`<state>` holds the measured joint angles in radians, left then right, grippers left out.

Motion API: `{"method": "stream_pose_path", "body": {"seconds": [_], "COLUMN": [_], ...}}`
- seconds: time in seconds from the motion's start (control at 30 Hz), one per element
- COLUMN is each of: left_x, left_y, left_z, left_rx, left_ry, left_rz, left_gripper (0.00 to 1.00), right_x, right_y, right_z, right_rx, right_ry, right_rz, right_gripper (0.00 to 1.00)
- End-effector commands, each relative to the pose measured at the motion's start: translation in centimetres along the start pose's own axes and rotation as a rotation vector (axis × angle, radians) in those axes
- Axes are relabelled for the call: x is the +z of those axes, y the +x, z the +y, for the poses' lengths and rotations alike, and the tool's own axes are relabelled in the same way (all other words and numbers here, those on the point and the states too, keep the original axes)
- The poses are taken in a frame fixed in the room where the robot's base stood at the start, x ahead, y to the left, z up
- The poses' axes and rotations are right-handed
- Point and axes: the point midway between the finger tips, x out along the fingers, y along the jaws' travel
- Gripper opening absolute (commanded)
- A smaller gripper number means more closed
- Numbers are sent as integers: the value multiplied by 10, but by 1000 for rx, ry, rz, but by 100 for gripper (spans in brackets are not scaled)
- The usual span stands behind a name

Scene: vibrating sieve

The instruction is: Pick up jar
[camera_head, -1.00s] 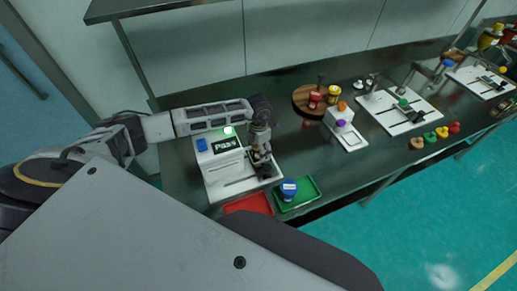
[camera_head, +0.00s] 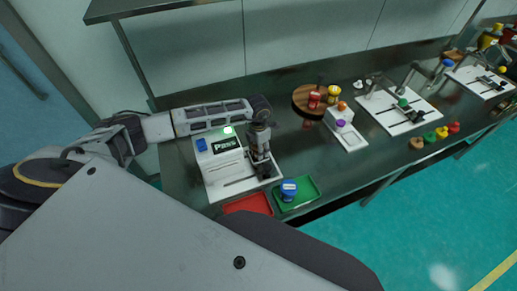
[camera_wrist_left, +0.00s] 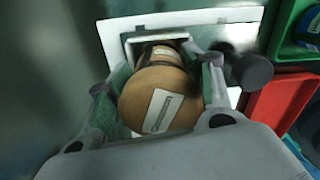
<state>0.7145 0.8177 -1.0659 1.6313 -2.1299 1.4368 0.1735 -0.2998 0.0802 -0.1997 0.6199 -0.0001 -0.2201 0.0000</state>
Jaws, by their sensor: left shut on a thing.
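A jar with a round tan lid and a white label (camera_wrist_left: 165,98) sits between the fingers of my left gripper (camera_wrist_left: 160,92) in the left wrist view. The gripper is shut on it, one finger on each side. In the head view my left gripper (camera_head: 262,165) points down at the right side of a white machine (camera_head: 226,165), and the jar is mostly hidden there. A blue-lidded jar (camera_head: 288,188) stands apart on a green tray. My right gripper is not in view.
The machine's lit screen (camera_head: 227,143) reads "Pass". A red tray (camera_head: 240,207) and the green tray (camera_head: 312,191) lie at the table's front edge. A black knob (camera_wrist_left: 250,70) is close beside the gripper. A round wooden board (camera_head: 302,98) with small jars stands farther back.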

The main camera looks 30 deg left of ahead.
Motion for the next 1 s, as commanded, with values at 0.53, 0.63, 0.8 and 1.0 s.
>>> {"method": "stream_pose_path", "body": {"seconds": [0.53,0.63,0.8,1.0], "left_x": [1,1,1,0], "left_y": [-53,-67,-88,-99], "left_z": [1,0,0,0], "left_rx": [2,1,1,1], "left_ry": [1,1,0,0], "left_rz": [-4,-3,-3,-1], "left_gripper": [22,22,22,22], "right_x": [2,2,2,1], "right_y": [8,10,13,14], "right_z": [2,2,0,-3], "right_rx": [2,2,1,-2], "right_ry": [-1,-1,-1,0], "right_rz": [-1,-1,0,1], "right_gripper": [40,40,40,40]}}
